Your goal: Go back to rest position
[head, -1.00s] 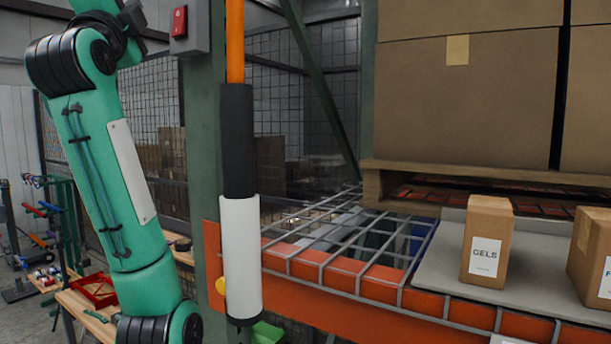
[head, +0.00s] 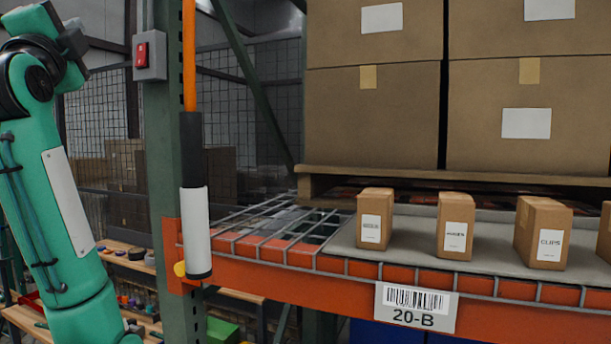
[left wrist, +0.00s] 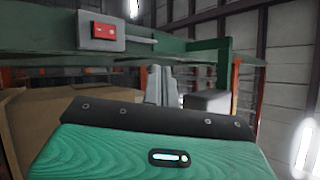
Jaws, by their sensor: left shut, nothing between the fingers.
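My left arm (head: 55,205), green with black joints, stands upright along the left edge of the head view. My left gripper (head: 70,42) is the dark part at its top, raised in the air and apart from the shelf and boxes. In the left wrist view its grey fingers (left wrist: 163,86) show close together, shut and empty, beyond the green wrist housing. My right gripper is in neither view.
A green rack post (head: 176,120) with a red switch box (head: 148,56) stands right of my arm. An orange-beamed shelf (head: 275,280) labelled 20-B holds several small cartons (head: 456,225). Large boxes (head: 372,115) sit on a pallet behind. A workbench (head: 130,262) is lower left.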

